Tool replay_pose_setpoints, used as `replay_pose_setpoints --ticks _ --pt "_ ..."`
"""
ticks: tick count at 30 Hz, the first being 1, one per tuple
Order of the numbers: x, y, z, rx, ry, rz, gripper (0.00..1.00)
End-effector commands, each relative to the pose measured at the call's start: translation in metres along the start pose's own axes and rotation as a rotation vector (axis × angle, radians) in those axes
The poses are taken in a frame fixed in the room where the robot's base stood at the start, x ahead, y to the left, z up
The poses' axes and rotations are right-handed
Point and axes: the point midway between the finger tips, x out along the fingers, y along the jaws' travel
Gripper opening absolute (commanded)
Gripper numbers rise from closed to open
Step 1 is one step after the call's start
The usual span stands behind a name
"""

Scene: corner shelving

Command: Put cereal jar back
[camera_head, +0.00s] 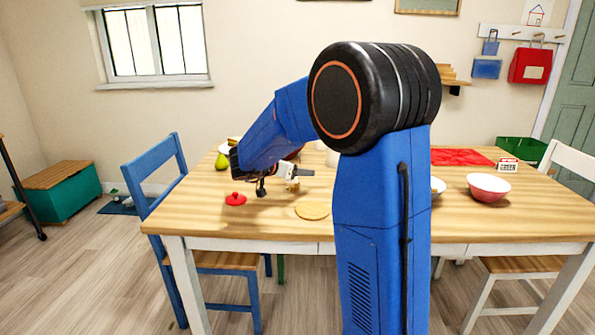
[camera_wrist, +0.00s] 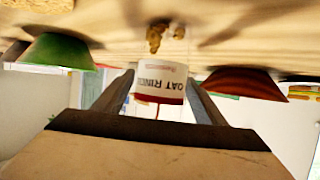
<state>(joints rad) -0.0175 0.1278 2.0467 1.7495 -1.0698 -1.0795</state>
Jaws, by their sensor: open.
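The cereal jar (camera_wrist: 158,80) is white with a red band and lettering that reads upside down, "OAT RIN…". It shows in the wrist view between the two fingers of my gripper (camera_wrist: 161,76). The fingers are apart, one on each side of the jar; I cannot tell whether they touch it. A red lid with a knob (camera_head: 235,199) lies on the table to the gripper's left.
The wooden table (camera_head: 220,222) carries a round tan mat (camera_head: 312,211), a green pear (camera_head: 222,161), a red bowl (camera_head: 489,188) and a red placemat (camera_head: 461,157). The wrist view shows a green bowl (camera_wrist: 58,52) and a brown bowl (camera_wrist: 240,82) flanking the jar. A blue chair (camera_head: 152,170) stands left.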

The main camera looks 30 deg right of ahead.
Motion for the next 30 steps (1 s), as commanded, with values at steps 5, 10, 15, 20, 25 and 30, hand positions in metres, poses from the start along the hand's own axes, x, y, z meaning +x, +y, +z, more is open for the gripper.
replay_pose_setpoints --ticks 5,10,15,20,25,30 --pt "-0.021 -0.001 -0.001 0.002 0.001 -0.004 0.65" --pt "-0.053 -0.001 0.000 0.001 0.000 -0.004 0.65" --pt "-0.085 -0.001 0.000 0.001 0.000 -0.004 0.65" --pt "-0.107 0.000 0.000 0.001 0.001 -0.002 0.65" --pt "-0.118 0.000 0.000 0.001 0.000 -0.001 0.65" --pt "-0.121 0.000 -0.002 0.004 0.002 -0.009 0.65"
